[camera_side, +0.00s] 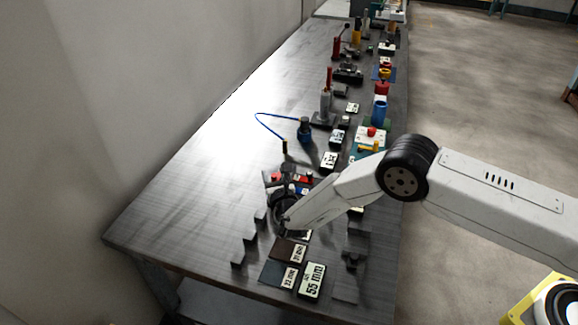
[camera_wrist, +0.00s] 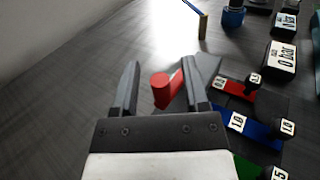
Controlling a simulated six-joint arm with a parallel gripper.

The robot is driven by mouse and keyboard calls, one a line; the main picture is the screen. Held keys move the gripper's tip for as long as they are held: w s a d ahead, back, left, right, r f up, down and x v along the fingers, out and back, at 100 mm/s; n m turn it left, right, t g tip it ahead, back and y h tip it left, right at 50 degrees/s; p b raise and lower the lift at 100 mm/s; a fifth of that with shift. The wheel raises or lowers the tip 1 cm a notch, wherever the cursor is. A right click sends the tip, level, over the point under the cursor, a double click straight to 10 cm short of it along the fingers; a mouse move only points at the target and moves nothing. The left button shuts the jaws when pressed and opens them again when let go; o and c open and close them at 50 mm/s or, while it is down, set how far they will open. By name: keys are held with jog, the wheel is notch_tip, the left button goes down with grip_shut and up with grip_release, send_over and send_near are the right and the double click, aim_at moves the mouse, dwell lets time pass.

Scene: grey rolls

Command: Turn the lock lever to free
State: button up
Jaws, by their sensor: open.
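My gripper (camera_wrist: 161,72) is open in the wrist view, its two dark fingers apart. A red round-topped knob (camera_wrist: 161,88) shows between the fingers, nearer the right one, with a dark grey piece beside it. It may be the lock lever; no label on it is readable. I cannot tell whether a finger touches it. In the side view my gripper (camera_side: 284,222) is low over the bench, and its fingers are hard to make out against dark parts. Small red parts (camera_side: 304,180) show just beyond it there.
Red (camera_wrist: 238,90), blue (camera_wrist: 258,130) and green (camera_wrist: 246,168) strips with labelled black knobs lie right of my gripper. A "0 bar" block (camera_wrist: 281,58) stands farther back. Labelled plates (camera_side: 312,281) lie near the bench's front edge. The bench's left side is mostly clear.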

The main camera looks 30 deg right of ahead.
grip_shut()
jog(key=shift+s+d+n+y, duration=0.1)
jog(key=shift+d+n+y, duration=0.1)
jog(key=shift+n+y, duration=0.3)
jog(key=shift+s+d+n+y, duration=0.15)
jog(key=shift+n+y, duration=0.3)
jog(key=shift+y, duration=0.4)
jog(key=shift+s+d+n+y, duration=0.1)
jog(key=shift+n+y, duration=0.35)
jog(key=shift+y, duration=0.4)
grip_release()
